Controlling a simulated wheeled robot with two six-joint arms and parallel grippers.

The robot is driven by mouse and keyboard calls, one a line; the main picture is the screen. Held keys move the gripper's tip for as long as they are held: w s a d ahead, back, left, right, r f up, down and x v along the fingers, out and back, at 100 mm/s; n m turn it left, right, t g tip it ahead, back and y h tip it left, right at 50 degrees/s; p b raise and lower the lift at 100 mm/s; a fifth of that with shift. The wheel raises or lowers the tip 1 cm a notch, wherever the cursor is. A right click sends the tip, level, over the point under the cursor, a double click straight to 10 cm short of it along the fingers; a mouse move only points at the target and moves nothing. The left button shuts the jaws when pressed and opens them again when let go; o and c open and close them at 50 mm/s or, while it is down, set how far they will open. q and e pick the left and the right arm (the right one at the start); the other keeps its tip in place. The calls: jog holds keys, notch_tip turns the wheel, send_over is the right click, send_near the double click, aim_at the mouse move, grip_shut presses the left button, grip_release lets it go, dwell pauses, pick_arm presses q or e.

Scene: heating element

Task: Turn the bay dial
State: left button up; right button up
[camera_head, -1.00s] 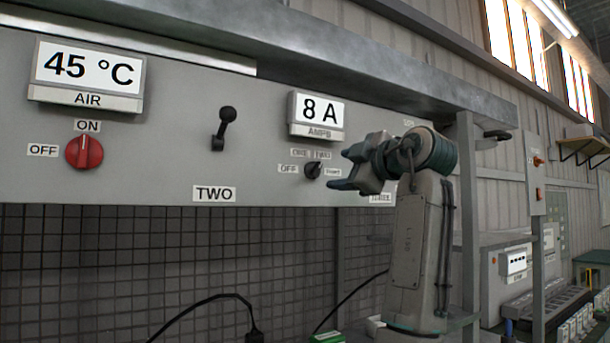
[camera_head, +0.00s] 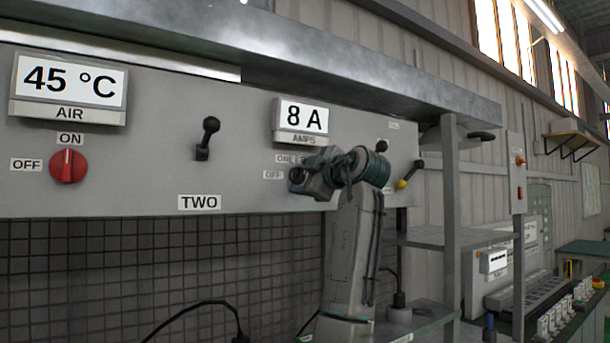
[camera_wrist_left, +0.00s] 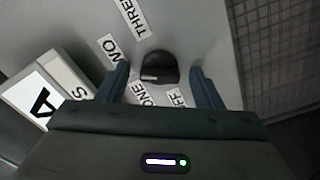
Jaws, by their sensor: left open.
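The bay dial is a small black knob (camera_wrist_left: 158,66) on the grey panel, with OFF, ONE, TWO (partly hidden) and THREE labels around it in the left wrist view. A pale mark shows on its lower left; I cannot tell exactly which label it points to. My left gripper (camera_wrist_left: 159,72) is open, with one finger on each side of the dial; contact cannot be told. In the head view my left gripper (camera_head: 298,181) is at the panel under the 8 A AMPS display (camera_head: 302,117) and hides the dial. My right gripper is not in view.
A red OFF/ON knob (camera_head: 68,165) sits at the left under the 45 °C AIR display (camera_head: 69,82). A black lever (camera_head: 206,138) stands above the TWO label. A yellow-tipped lever (camera_head: 409,177) is right of my arm. A metal ledge (camera_head: 330,75) overhangs the panel.

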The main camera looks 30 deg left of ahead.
pick_arm(q)
jog(key=shift+f, duration=0.1)
jog(key=c, duration=1)
jog(key=shift+w+m, duration=0.1)
jog(key=shift+m, duration=0.3)
jog(key=m, duration=0.5)
jog(key=shift+f, duration=0.1)
jog(key=m, duration=0.6)
jog(key=shift+m, duration=0.3)
jog(key=o, duration=0.8)
jog(key=shift+o, duration=1)
jog(key=shift+d, duration=0.1)
